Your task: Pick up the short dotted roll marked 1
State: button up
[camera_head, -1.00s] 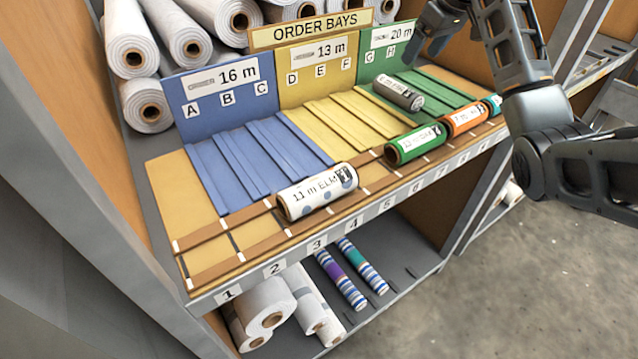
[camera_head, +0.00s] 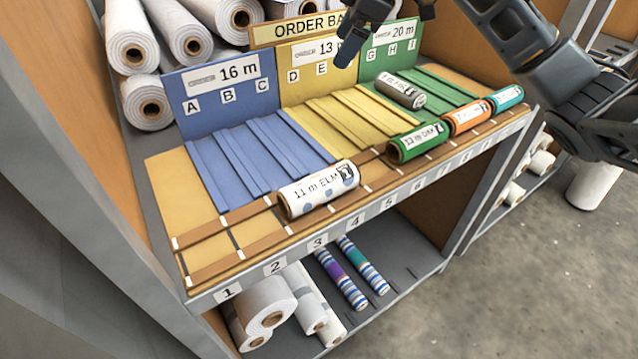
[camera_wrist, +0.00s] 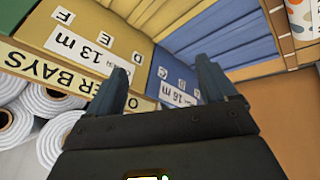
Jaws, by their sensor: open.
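The dotted roll (camera_head: 320,190) is short and white with pale blue spots, and its label reads "11 m ELM". It lies on the brown front rails of the shelf, behind the slot numbers 3 and 4. A spotted white piece, apparently this roll, is cut off at the top right corner of the wrist view (camera_wrist: 303,27). My gripper (camera_head: 387,36) is open and empty, high in front of the order bay sign and well behind and above the roll. Both fingers show apart in the wrist view (camera_wrist: 160,82), with nothing between them.
Green (camera_head: 418,143), orange (camera_head: 468,117) and teal (camera_head: 506,98) rolls lie right along the rails. A grey roll (camera_head: 400,93) lies in the green bay. The blue bay (camera_head: 250,160) and yellow bay (camera_head: 345,120) are empty. Rails left of the dotted roll are clear.

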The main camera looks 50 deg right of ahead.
jog(key=s+a+f+n+g+y, duration=0.1)
jog(key=s+a+f+n, duration=0.1)
jog(key=a, duration=0.3)
jog(key=s+a+f+n+g+y, duration=0.1)
jog(key=s+a+f+n, duration=0.15)
jog(key=a, duration=0.25)
jog(key=n+g+y, duration=0.1)
jog(key=n+g, duration=0.1)
jog(key=n, duration=0.1)
send_over(315, 179)
jog(key=d, duration=0.2)
jog(key=f, duration=0.4)
jog(key=shift+s+d+f, duration=0.1)
jog(key=shift+s, duration=0.1)
jog(key=x, duration=0.6)
jog(key=shift+s+f+p, duration=0.15)
jog(key=shift+f+p, duration=0.1)
jog(key=shift+p, duration=0.1)
jog(key=shift+a+f, duration=0.35)
jog(key=shift+f, duration=0.1)
jog(key=shift+f, duration=0.2)
jog(key=c, duration=1.1)
jog(key=shift+r, duration=0.2)
